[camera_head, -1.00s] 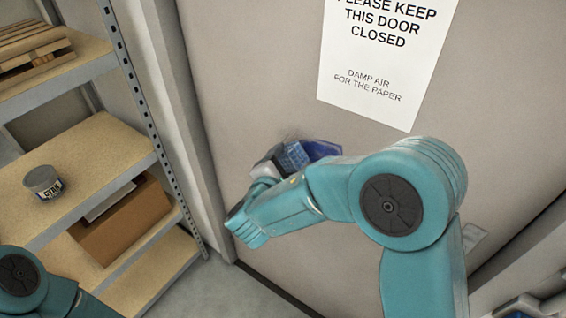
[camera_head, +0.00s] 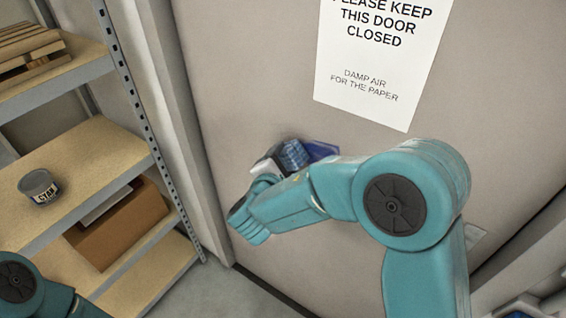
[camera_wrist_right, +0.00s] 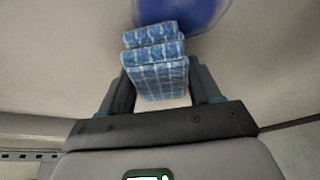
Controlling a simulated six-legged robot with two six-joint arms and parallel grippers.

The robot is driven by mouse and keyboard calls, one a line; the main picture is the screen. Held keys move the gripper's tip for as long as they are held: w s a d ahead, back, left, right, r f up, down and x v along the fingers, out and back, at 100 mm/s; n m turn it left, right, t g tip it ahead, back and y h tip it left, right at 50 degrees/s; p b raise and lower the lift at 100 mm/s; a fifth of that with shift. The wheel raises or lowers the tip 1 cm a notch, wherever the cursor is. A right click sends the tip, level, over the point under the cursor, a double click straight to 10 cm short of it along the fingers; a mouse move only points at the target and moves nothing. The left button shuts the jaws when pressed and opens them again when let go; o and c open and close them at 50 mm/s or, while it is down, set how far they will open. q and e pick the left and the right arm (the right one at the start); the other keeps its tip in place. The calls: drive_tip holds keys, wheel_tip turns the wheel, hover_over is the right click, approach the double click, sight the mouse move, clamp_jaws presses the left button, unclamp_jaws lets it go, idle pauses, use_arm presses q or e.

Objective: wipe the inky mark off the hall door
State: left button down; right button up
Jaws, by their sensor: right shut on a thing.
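The hall door is a grey-beige panel (camera_head: 240,95). A dark blue inky mark (camera_head: 322,150) shows on it just right of the cloth, and its rounded edge shows at the top of the right wrist view (camera_wrist_right: 185,14). My right gripper (camera_head: 270,164) is shut on a folded blue checked cloth (camera_head: 293,153). In the right wrist view the cloth (camera_wrist_right: 155,68) sits between the two fingers and overlaps the lower edge of the mark. It is at the door; I cannot tell whether it presses on it. The cloth hides part of the mark. My left gripper is out of view.
A white paper sign (camera_head: 375,70) is on the door above the mark. Bare floor (camera_head: 220,290) shows below.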

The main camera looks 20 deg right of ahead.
drive_tip(key=shift+w+d, duration=0.15)
drive_tip(key=shift+d, duration=0.15)
